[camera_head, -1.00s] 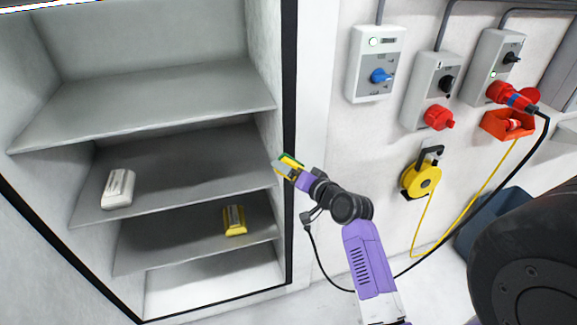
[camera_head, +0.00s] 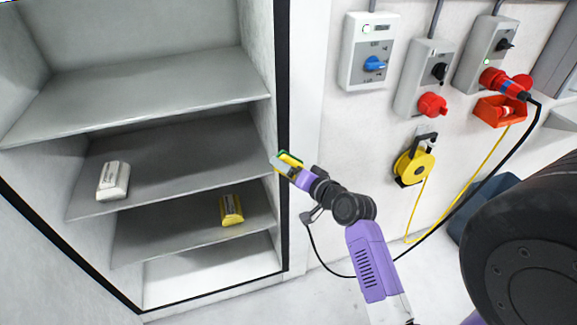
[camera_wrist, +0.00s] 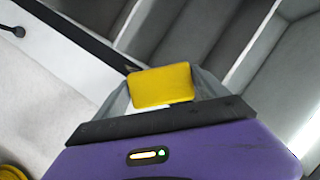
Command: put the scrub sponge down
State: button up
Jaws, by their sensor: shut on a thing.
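The scrub sponge (camera_head: 288,160) is yellow with a green layer. My gripper (camera_head: 284,164) is shut on it and holds it in the air at the right front edge of the shelf cabinet. In the wrist view the yellow face of the sponge (camera_wrist: 161,86) sits between the two grey fingers of my gripper (camera_wrist: 163,90). I cannot tell from these views how far the sponge is from the cabinet's right frame.
The open cabinet has several grey shelves. A white package (camera_head: 113,181) lies on the middle shelf (camera_head: 190,165), and a yellow package (camera_head: 231,210) lies on the lower shelf (camera_head: 165,237). The top shelf (camera_head: 140,98) is bare. Switch boxes and a yellow cable reel (camera_head: 414,167) hang on the right wall.

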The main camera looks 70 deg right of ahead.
jog(key=shift+d+r, duration=0.1)
dwell(0.7)
jog(key=shift+d+r, duration=0.3)
jog(key=shift+d, duration=0.1)
jog(key=shift+d+f+m+h, duration=0.1)
jog(key=shift+f+m+h, duration=0.05)
jog(key=shift+m+h, duration=0.15)
jog(key=w+a+f+n+t+y+b, duration=0.1)
jog(key=w+a+f+b, duration=0.1)
jog(key=w+a+f, duration=0.45)
jog(key=w+a+f+n+y+b, duration=0.15)
jog(key=a+f, duration=0.25)
jog(key=a, duration=0.6)
jog(key=a+f+n+y+b, duration=0.1)
jog(key=a+f+y, duration=0.1)
jog(key=a, duration=0.5)
jog(key=a+f+n+t+y+b, duration=0.1)
jog(key=a+f+n+y, duration=0.1)
jog(key=a+f, duration=0.3)
jog(key=a+f+n+y+b, duration=0.1)
jog(key=a+f+y, duration=0.1)
jog(key=a, duration=0.8)
jog(key=shift+w+f+n, duration=0.25)
jog(key=shift+f+n, duration=0.1)
jog(key=shift+f, duration=0.4)
